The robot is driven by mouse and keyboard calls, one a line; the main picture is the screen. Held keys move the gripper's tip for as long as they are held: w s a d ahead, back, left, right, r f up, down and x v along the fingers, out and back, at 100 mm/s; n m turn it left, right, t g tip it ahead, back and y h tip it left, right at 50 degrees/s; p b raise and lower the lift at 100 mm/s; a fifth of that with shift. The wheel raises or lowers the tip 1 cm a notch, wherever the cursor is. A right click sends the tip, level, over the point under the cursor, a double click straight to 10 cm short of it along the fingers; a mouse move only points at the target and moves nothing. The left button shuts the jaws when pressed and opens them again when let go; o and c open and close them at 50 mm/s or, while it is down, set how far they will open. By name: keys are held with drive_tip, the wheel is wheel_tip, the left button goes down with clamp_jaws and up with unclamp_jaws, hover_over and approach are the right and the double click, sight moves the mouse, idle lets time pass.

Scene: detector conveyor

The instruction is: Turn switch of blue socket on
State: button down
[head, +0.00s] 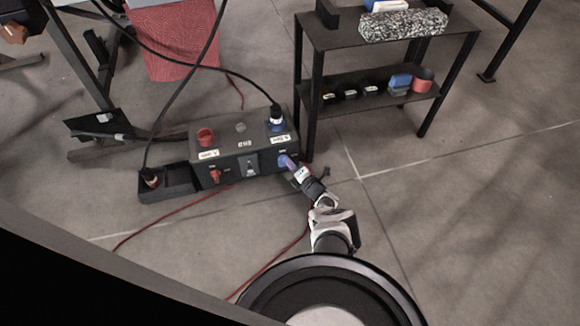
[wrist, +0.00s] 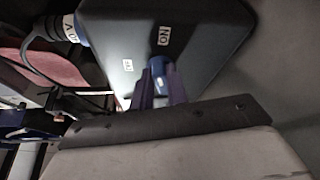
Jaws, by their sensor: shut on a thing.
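The dark power box (head: 240,145) stands on the floor left of the shelf. Its blue socket (head: 277,126) on top right holds a plug with a black cable. The blue switch (head: 282,158) is on the front face below that socket, largely covered by my gripper (head: 288,162). In the wrist view, the two purple fingers of my gripper (wrist: 160,88) are shut on the blue switch (wrist: 160,66), one on each side. The switch's exact angle is hard to tell.
A red socket (head: 206,137) and red switch (head: 216,175) are on the box's left. A black tray (head: 168,184) with a plug stands left of it. A black shelf (head: 385,105) stands close on the right. Cables cross the floor; the right floor is clear.

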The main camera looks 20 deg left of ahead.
drive_tip(key=shift+w+a+r+m, duration=0.1)
drive_tip(key=shift+w+a+m, duration=0.05)
drive_tip(key=shift+w+m, duration=0.15)
drive_tip(key=c, duration=1.4)
unclamp_jaws()
drive_tip(key=shift+s+a, duration=0.1)
drive_tip(key=shift+a, duration=0.05)
drive_tip(key=shift+s, duration=0.1)
drive_tip(key=p+v, duration=0.6)
drive_tip(key=v, duration=0.7)
drive_tip(key=shift+s+d+f, duration=0.2)
drive_tip(key=shift+d+f, duration=0.05)
drive_tip(key=shift+d, duration=0.15)
drive_tip(key=shift+o, duration=0.2)
